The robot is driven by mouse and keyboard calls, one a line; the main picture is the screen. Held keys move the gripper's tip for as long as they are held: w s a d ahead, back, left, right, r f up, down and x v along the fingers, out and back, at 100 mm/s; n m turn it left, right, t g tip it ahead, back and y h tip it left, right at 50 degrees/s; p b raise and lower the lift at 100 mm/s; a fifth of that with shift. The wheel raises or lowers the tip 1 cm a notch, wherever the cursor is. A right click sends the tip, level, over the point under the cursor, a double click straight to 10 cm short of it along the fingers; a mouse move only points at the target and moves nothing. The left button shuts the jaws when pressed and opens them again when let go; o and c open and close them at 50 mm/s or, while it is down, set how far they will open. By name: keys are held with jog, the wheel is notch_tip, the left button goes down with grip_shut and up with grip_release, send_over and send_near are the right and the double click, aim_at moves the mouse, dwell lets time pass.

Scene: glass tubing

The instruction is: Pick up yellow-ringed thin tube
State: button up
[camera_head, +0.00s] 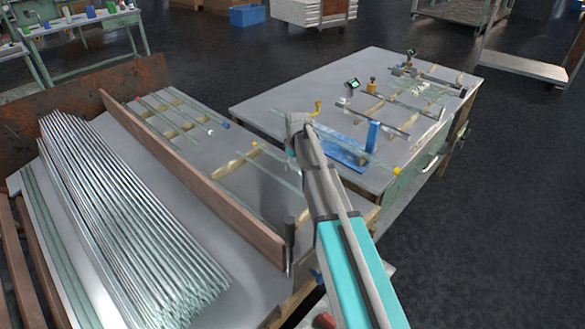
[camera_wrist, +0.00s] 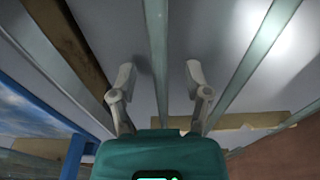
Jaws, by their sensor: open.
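In the head view, a glass tube with a yellow ring (camera_head: 255,144) lies on the left table and runs toward the lower right, partly behind my arm. Another yellow-ended tube (camera_head: 397,171) lies across the blue stand on the right table. My gripper (camera_head: 297,122) is above the gap between the tables, and its fingers are hard to make out there. In the wrist view my gripper (camera_wrist: 158,78) is open, with a glass tube (camera_wrist: 157,40) running between its spread fingers. I see no ring on that tube, and I cannot tell which tube it is.
Tubes with a white (camera_head: 210,131) and a blue ring (camera_head: 225,125) lie on wooden rests. A long brown board (camera_head: 190,180) separates them from a thick stack of tubes (camera_head: 130,220). The blue stand (camera_head: 373,135) rises near my gripper. Further tubes flank my fingers in the wrist view.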

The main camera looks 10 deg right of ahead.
grip_shut()
jog(key=shift+r, duration=0.1)
dwell(0.3)
jog(key=shift+r+p, duration=0.9)
jog(key=shift+p, duration=0.1)
jog(key=s+r+p, duration=1.1)
jog(key=s, duration=0.3)
